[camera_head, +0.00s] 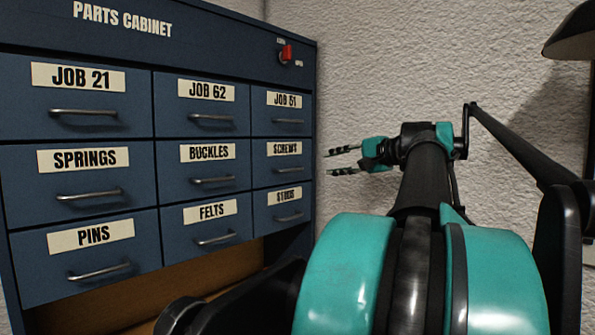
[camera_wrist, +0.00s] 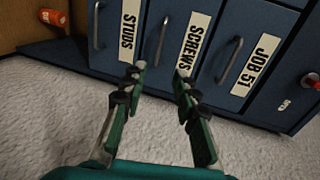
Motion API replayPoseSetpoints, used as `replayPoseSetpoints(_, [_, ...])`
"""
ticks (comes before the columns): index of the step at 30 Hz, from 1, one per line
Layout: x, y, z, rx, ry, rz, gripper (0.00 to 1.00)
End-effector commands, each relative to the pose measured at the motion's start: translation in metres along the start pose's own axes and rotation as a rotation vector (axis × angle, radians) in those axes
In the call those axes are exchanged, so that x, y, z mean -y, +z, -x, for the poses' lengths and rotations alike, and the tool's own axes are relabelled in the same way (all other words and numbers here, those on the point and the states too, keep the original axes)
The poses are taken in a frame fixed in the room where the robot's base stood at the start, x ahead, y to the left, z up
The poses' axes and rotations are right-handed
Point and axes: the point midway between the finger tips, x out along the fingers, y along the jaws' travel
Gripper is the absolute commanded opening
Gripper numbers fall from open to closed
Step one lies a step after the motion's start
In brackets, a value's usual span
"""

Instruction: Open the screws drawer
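The screws drawer (camera_head: 262,163) is in the right column, middle row, of the blue cabinet, its front flush with its neighbours. Its metal handle (camera_head: 287,169) is below the label. In the wrist view the drawer appears turned on its side, with the SCREWS label (camera_wrist: 192,45) and the handle (camera_wrist: 161,42) just beyond my fingertips. My gripper (camera_head: 342,161) is to the right of the cabinet in the head view, fingers toward the drawers. It is open and empty in the wrist view (camera_wrist: 160,74), with the fingers apart and the handle between their tips in the picture, not touching.
A red switch (camera_head: 287,53) with small, hard-to-read labels sits at the cabinet's upper right. The studs drawer (camera_wrist: 112,35) and Job 51 drawer (camera_wrist: 230,50) flank the screws drawer. An orange object (camera_wrist: 54,17) lies in the wrist view's corner. A dark lamp-like shade (camera_head: 572,35) hangs at right.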

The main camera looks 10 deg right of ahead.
Motion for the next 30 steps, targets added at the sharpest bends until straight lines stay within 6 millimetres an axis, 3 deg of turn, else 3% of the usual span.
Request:
replayPoseSetpoints(21, [-0.001,0.001,-0.120,0.004,0.001,0.002,0.30])
replayPoseSetpoints(30, [-0.001,0.000,-0.146,0.001,0.001,0.001,0.30])
